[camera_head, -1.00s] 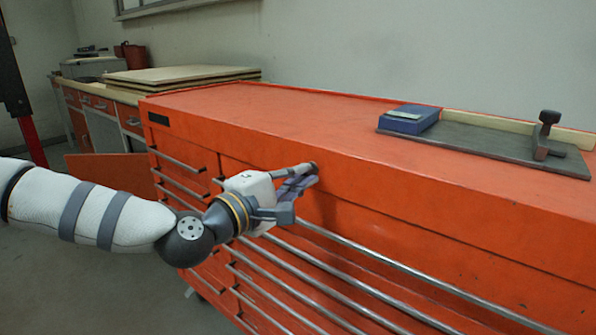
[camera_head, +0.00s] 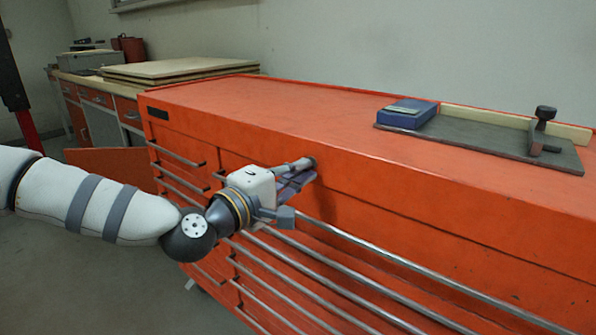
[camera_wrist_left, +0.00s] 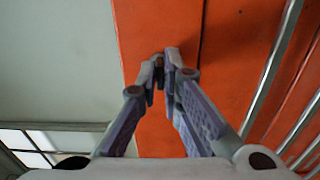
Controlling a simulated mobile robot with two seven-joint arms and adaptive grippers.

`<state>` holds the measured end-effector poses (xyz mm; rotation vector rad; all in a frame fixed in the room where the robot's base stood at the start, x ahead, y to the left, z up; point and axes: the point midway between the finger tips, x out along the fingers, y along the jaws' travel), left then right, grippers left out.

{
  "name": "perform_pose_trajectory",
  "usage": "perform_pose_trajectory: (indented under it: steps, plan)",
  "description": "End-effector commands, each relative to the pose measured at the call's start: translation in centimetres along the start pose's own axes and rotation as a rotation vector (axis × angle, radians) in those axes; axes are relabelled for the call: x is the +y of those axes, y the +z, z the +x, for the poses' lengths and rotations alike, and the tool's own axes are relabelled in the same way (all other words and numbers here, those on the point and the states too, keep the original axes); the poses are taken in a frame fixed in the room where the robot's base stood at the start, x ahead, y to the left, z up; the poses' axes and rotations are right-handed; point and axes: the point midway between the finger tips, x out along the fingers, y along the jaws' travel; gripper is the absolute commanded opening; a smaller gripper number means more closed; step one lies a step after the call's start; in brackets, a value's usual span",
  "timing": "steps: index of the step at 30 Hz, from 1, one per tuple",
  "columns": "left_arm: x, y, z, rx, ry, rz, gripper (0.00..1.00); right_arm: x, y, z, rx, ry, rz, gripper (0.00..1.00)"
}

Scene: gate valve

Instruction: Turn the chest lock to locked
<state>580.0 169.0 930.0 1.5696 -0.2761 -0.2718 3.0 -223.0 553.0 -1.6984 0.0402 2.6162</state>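The orange tool chest (camera_head: 230,115) fills the middle and right of the head view. My left gripper (camera_head: 308,168) reaches its upper front face, just below the top edge. In the left wrist view, the left gripper's fingers (camera_wrist_left: 160,72) come close together at their tips, around a small dark piece, the chest lock (camera_wrist_left: 158,58), against the orange front (camera_wrist_left: 225,50). The fingers cover most of the lock, so its turned position cannot be read. In the head view the lock is hidden behind the fingertips. My right gripper is not in view.
Long metal drawer handles (camera_head: 400,265) run along the chest front below the gripper. A blue box (camera_head: 407,114) and a dark plate with a clamp-like part (camera_head: 543,130) lie on the chest top. A bench with stacked boards (camera_head: 180,70) stands behind left.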

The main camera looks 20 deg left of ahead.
Motion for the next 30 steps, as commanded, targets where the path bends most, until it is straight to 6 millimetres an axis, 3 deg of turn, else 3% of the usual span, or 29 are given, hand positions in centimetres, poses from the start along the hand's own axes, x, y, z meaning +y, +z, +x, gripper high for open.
perform_pose_trajectory:
  steps: [3, 13, 24, 30]
  plan:
    - [0.0, 0.0, 0.0, 0.0, -0.001, 0.0, 0.27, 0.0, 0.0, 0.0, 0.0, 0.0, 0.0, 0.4]
    - [0.0, -0.1, -0.7, 0.001, 0.0, -0.002, 0.27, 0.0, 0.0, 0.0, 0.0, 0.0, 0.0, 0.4]
    - [0.1, -0.1, -9.9, 0.003, 0.003, -0.007, 0.27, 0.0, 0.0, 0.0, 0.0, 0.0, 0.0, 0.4]
    - [0.0, 0.0, -11.9, 0.001, 0.001, -0.002, 0.27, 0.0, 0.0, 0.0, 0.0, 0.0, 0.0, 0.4]
